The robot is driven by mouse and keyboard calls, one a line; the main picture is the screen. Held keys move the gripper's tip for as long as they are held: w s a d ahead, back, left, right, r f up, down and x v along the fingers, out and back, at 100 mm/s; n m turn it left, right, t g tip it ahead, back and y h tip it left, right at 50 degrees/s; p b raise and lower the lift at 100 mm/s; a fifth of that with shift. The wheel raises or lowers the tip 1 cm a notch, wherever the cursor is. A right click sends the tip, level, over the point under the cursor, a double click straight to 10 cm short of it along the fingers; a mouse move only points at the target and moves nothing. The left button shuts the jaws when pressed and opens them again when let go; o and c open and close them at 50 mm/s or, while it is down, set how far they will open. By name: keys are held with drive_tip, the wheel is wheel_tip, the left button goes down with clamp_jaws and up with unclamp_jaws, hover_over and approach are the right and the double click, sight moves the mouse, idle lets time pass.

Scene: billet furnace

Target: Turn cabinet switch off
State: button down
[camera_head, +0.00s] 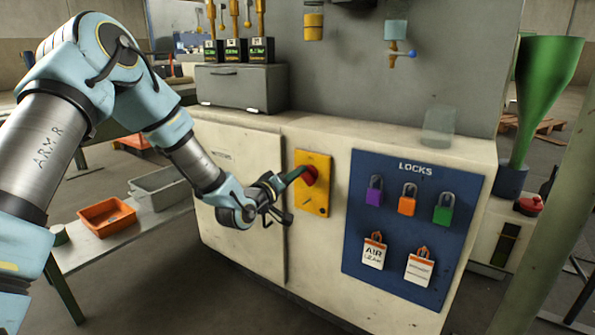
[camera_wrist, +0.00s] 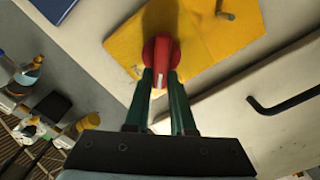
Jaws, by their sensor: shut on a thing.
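The cabinet switch is a red rotary handle (camera_head: 309,175) on a yellow plate (camera_head: 312,200) on the front of the cream cabinet (camera_head: 245,190). My gripper (camera_head: 290,180) reaches it from the left in the head view. In the wrist view, the two green fingers (camera_wrist: 161,92) lie on either side of the red handle (camera_wrist: 160,58), shut on it. A white mark shows on the handle between the fingers. The handle's exact turn angle is hard to tell in the head view, where the fingers partly cover it.
A blue LOCKS board (camera_head: 400,220) with padlocks and tags is mounted right of the switch. A bent dark door handle (camera_wrist: 290,100) shows in the wrist view. Left of the cabinet, a low bench holds an orange bin (camera_head: 107,216) and a grey bin (camera_head: 160,187).

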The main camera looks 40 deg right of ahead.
drive_tip(key=shift+w+f+n+p, duration=0.1)
drive_tip(key=shift+f+n+p, duration=0.2)
drive_tip(key=shift+n, duration=1.05)
drive_tip(key=shift+w+f+n+p, duration=0.15)
drive_tip(key=shift+n+p, duration=0.25)
drive_tip(key=shift+n, duration=0.9)
drive_tip(key=shift+f+n+p, duration=0.25)
drive_tip(key=shift+n+p, duration=0.1)
drive_tip(key=shift+n, duration=1)
drive_tip(key=c, duration=0.8)
unclamp_jaws()
drive_tip(key=shift+o, duration=0.2)
drive_tip(key=shift+a, duration=0.1)
drive_tip(key=p+v, duration=0.1)
drive_tip(key=v, duration=0.9)
drive_tip(key=shift+a, duration=0.35)
